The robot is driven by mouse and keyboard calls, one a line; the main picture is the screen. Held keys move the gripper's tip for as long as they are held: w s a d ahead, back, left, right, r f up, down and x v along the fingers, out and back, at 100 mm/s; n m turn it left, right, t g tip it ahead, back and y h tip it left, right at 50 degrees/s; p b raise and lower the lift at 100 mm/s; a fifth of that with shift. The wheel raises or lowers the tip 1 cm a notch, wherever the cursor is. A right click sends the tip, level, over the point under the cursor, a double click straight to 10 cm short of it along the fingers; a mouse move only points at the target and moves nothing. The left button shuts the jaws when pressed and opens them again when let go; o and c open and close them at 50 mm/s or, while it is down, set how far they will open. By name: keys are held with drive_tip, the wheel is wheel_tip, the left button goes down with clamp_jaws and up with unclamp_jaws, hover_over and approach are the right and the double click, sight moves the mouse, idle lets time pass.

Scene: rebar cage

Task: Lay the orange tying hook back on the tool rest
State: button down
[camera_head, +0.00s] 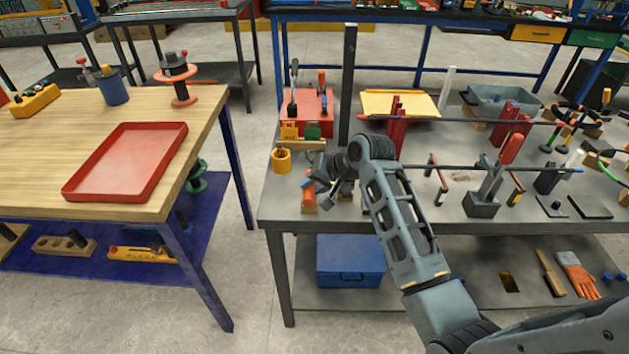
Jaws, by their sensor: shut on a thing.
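My gripper (324,187) is low over the left part of the grey metal table (277,218), near its front left corner. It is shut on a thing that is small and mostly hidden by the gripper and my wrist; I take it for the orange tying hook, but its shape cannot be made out. A narrow orange-brown block (308,202) lies on the table just left of my gripper, with a bit of blue above it. It may be the tool rest. I cannot tell whether the held thing touches it.
A yellow cup (281,161) and a wooden block with yellow and green pieces stand behind my gripper at left. A dark upright post (347,85) rises behind my wrist. Horizontal bars on red supports (394,123) run to the right. A wooden table with a red tray (126,163) stands at left.

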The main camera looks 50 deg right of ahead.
drive_tip(key=shift+f, duration=0.2)
drive_tip(key=c, duration=0.9)
unclamp_jaws()
drive_tip(key=shift+o, duration=0.2)
drive_tip(key=shift+f+b, duration=0.15)
drive_tip(key=shift+b, duration=0.4)
drive_tip(key=v, duration=0.8)
drive_tip(key=shift+b, duration=0.3)
drive_tip(key=s+a+f+n+t+h, duration=0.2)
drive_tip(key=s+a+f+n, duration=0.4)
drive_tip(key=s+a, duration=0.8)
drive_tip(key=s+a+r+n+t, duration=0.1)
drive_tip(key=s+a+r+n, duration=0.1)
drive_tip(key=s, duration=0.4)
drive_tip(key=s+a+r+n+t+y, duration=0.1)
drive_tip(key=s+a+r+n+t, duration=0.1)
drive_tip(key=s+a+r, duration=0.2)
drive_tip(key=s+a+r+n+t, duration=0.1)
drive_tip(key=s+a+r, duration=0.2)
drive_tip(key=s+r, duration=0.3)
drive_tip(key=shift+s+a+n+t+y, duration=0.2)
drive_tip(key=shift+s+n+t+y, duration=0.2)
drive_tip(key=shift+s, duration=0.5)
